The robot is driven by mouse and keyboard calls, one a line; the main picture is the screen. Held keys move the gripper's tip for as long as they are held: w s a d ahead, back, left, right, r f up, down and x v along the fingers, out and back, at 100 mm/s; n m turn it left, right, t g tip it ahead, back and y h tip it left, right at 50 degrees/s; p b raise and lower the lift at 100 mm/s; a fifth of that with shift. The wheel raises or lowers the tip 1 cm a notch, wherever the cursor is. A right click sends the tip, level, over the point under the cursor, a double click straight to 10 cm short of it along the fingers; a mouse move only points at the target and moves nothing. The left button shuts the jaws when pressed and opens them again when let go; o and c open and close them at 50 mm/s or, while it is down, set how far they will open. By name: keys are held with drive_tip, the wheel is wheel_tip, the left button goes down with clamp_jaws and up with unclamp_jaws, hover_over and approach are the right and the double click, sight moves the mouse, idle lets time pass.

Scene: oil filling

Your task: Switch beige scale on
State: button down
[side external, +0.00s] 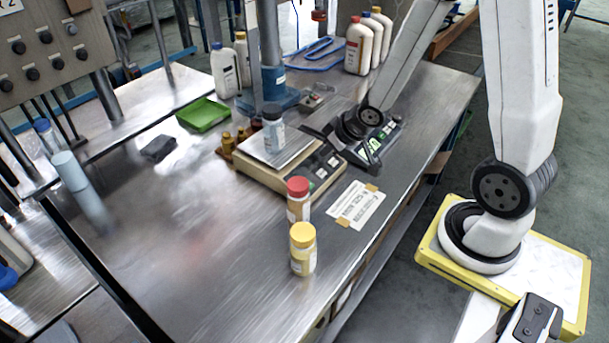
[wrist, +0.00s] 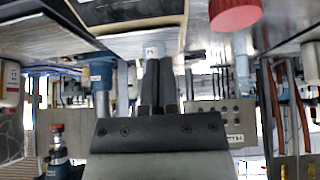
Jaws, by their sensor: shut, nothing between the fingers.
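The beige scale (side external: 248,184) stands in the middle of the metal table, with a dark control panel (side external: 325,163) on its right side. A jar with a dark grey-blue cap (side external: 273,130) stands on its pan. My gripper (side external: 372,165) is just right of that panel and apart from the jar; whether it touches the scale is unclear. In the wrist view my gripper's dark fingers (wrist: 158,62) are together with nothing between them. A beige-edged dark surface (wrist: 130,22), apparently the scale, crosses the top there. The switch itself cannot be made out.
A red-capped jar (side external: 298,200) and a yellow-capped jar (side external: 303,250) stand in front of the scale. The red cap (wrist: 235,14) shows in the wrist view. A dark device (side external: 385,140) lies by my wrist. The table's left front is clear.

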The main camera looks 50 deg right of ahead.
sight(315, 191)
drive_tip(key=shift+s+d+f+m+t+y, duration=0.15)
drive_tip(key=shift+f+t+y, duration=0.35)
drive_tip(key=shift+t+y, duration=0.4)
drive_tip(key=shift+w+a+f+m+t+y, duration=0.1)
drive_tip(key=shift+f+t+y, duration=0.5)
drive_tip(key=shift+y, duration=0.65)
drive_tip(key=shift+s+d+f+m+t+y, duration=0.15)
drive_tip(key=shift+f+t+y, duration=0.25)
drive_tip(key=shift+t+y, duration=0.55)
drive_tip(key=shift+w+a+f, duration=0.1)
drive_tip(key=shift+w+f, duration=0.05)
drive_tip(key=shift+f, duration=0.05)
drive_tip(key=shift+w+f, duration=0.5)
drive_tip(key=shift+f, duration=0.8)
drive_tip(key=shift+w+f, duration=0.45)
drive_tip(key=shift+f, duration=0.9)
drive_tip(key=shift+w+f, duration=0.5)
drive_tip(key=shift+f, duration=0.8)
drive_tip(key=shift+w+f, duration=0.3)
drive_tip(key=shift+f, duration=0.45)
drive_tip(key=shift+r, duration=0.15)
drive_tip(key=shift+s+r, duration=0.3)
drive_tip(key=shift+r, duration=0.35)
